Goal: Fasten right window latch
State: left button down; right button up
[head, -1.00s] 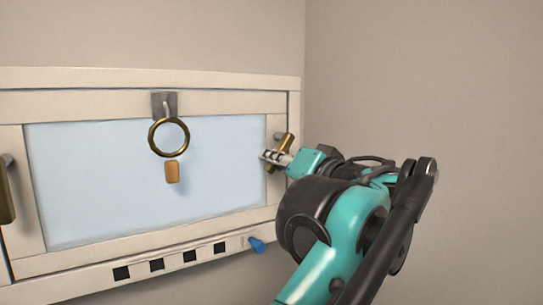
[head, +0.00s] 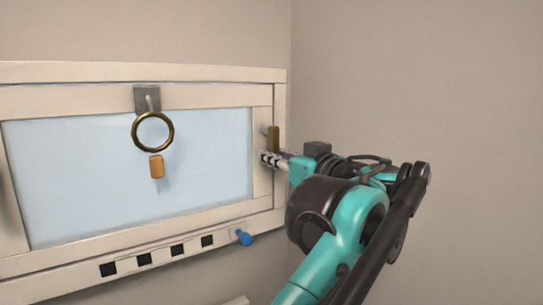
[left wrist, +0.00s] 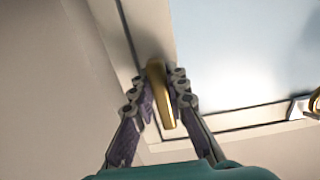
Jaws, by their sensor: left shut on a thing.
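The right window latch (head: 274,137) is a brass lever on the right side of the cream window frame. It stands close to upright in the head view. My left gripper (head: 271,159) reaches it from the right and is shut on its lower part. In the left wrist view the brass latch (left wrist: 160,98) lies between the two fingers of my left gripper (left wrist: 159,82). The fingers hide part of the latch's lower end in the head view. My right gripper is not in view.
The window frame (head: 200,77) surrounds a pale blue pane (head: 80,175). A brass ring (head: 153,132) with an orange tag (head: 157,167) hangs from a grey bracket (head: 147,98). A blue knob (head: 243,238) and several black squares are on the lower sill. The wall at right is bare.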

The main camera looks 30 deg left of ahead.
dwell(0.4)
pick_arm(q)
jog(key=c, duration=1.5)
grip_release()
jog(key=shift+d, duration=0.15)
jog(key=v, duration=1.1)
jog(key=shift+s+d+f, duration=0.1)
jog(key=shift+s+d, duration=0.05)
jog(key=shift+d, duration=0.2)
